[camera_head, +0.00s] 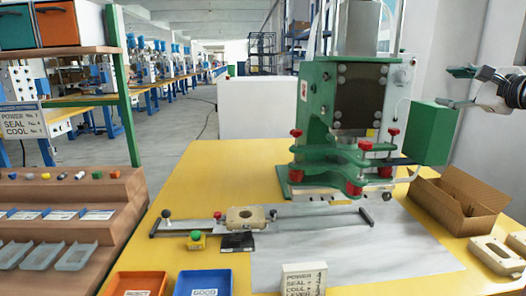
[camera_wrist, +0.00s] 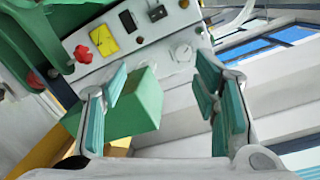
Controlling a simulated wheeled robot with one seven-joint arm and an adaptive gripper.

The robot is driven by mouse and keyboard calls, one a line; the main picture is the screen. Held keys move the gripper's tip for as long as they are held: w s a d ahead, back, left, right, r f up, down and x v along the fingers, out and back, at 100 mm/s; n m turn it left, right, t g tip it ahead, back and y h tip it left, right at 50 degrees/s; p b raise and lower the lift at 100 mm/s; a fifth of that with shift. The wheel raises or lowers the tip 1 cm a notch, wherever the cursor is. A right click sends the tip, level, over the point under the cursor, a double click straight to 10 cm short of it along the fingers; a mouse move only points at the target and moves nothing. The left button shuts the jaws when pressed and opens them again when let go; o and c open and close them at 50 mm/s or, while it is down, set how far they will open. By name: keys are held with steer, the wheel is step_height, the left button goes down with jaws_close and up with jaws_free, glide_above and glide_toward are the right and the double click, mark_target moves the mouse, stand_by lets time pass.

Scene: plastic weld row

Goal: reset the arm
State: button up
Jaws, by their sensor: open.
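My gripper (camera_head: 463,88) is at the upper right of the head view, raised to the right of the green press (camera_head: 345,110). Its jaws point left, toward the press and its green box (camera_head: 428,132). In the wrist view my gripper (camera_wrist: 160,95) shows two teal-padded fingers spread wide apart with nothing between them. Behind them are the green box (camera_wrist: 135,108) and a grey panel (camera_wrist: 150,40) with a red knob and a yellow label. No contact with the press shows.
A yellow table (camera_head: 200,175) carries a grey mat, a beige part (camera_head: 245,218), an orange tray (camera_head: 140,284), a blue tray (camera_head: 203,283) and a cardboard box (camera_head: 458,198). A stepped brown rack (camera_head: 125,190) stands at left. A pale wall is close on the right.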

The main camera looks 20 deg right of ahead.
steer(key=w+a+f+n+g+y, duration=0.1)
steer(key=a+f+n+g+y, duration=0.15)
steer(key=a, duration=0.85)
steer(key=w+a+f+n+g+y, duration=0.15)
steer(key=a+n+y, duration=0.25)
steer(key=a, duration=0.7)
steer(key=s+a+f+n+g+y, duration=0.1)
steer(key=s+a+f+n+g, duration=0.15)
steer(key=a, duration=0.55)
steer(key=s+a+f+n+g+y, duration=0.1)
steer(key=s+a+f+n+g, duration=0.15)
steer(key=a, duration=0.45)
steer(key=s+a+f+n+g+h, duration=0.1)
steer(key=s+a+f+n+g, duration=0.1)
steer(key=s+a+f+n, duration=0.3)
steer(key=s+a+f+n+g+h, duration=0.1)
steer(key=s+a+f+n+g, duration=0.2)
steer(key=s, duration=0.5)
steer(key=s+d+f+n+g+h, duration=0.2)
steer(key=s+f+n+h, duration=0.45)
steer(key=s, duration=0.65)
step_height(320, 180, up, 18)
steer(key=m+t+y+p, duration=0.1)
steer(key=t+y+p, duration=0.1)
steer(key=p, duration=1.6)
steer(key=shift+a+r+t, duration=0.25)
steer(key=shift+a+t, duration=0.05)
steer(key=shift+t, duration=0.3)
steer(key=shift+c, duration=0.4)
